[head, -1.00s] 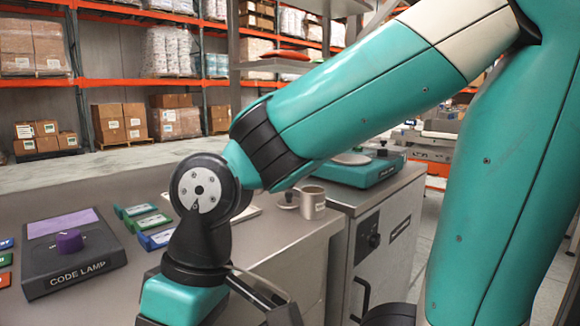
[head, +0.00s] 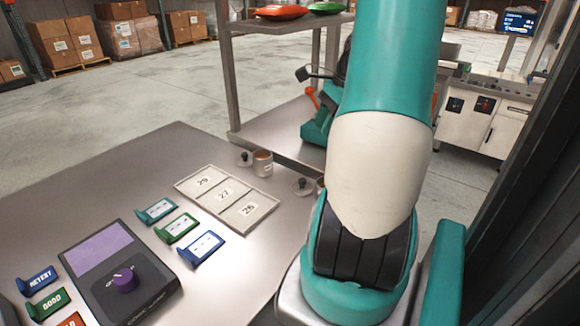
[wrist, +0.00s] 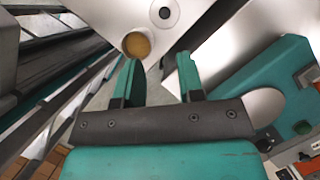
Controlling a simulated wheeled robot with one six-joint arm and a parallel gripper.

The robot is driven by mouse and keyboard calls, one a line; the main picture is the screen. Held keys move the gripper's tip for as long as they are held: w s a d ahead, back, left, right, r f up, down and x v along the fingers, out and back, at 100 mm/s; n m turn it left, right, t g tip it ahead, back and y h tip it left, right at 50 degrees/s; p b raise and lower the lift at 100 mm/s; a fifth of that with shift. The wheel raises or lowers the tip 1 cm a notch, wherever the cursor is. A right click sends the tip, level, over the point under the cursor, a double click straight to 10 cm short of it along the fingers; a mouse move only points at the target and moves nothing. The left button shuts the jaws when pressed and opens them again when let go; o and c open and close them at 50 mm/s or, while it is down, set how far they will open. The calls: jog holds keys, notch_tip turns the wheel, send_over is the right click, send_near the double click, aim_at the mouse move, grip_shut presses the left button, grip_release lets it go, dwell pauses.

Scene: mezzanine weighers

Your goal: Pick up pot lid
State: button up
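A small grey pot lid (head: 243,159) with a dark knob lies flat on the metal counter in the head view, left of a small metal pot (head: 263,164). A second lid (head: 303,186) lies nearer, beside another pot (head: 320,186) partly hidden by my arm. The wrist view shows one round lid (wrist: 164,12) with a dark knob at the top edge, and an open pot (wrist: 136,43) with brown contents. I cannot tell which pair this is. My gripper (wrist: 159,75) is open and empty, its fingers apart from both. I cannot make it out in the head view.
A tray marked 29, 27 and 26 (head: 212,184) lies left of the lids. Several coloured tags (head: 176,229) and a purple-knobbed box (head: 87,257) are further left. A shelf post (head: 231,85) stands behind the counter. Bare counter (head: 110,185) lies at the left.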

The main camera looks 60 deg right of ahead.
jog(key=s+d+m, duration=0.1)
send_over(303, 179)
jog(key=s+d, duration=0.2)
jog(key=shift+m, duration=0.3)
jog(key=f, duration=1)
jog(key=shift+s+a+f, duration=0.15)
jog(key=shift+a+f, duration=0.1)
jog(key=shift+f, duration=0.05)
jog(key=x, duration=0.5)
jog(key=shift+w+a+f, duration=0.15)
jog(key=shift+w+f, duration=0.1)
jog(key=shift+w, duration=0.05)
grip_shut()
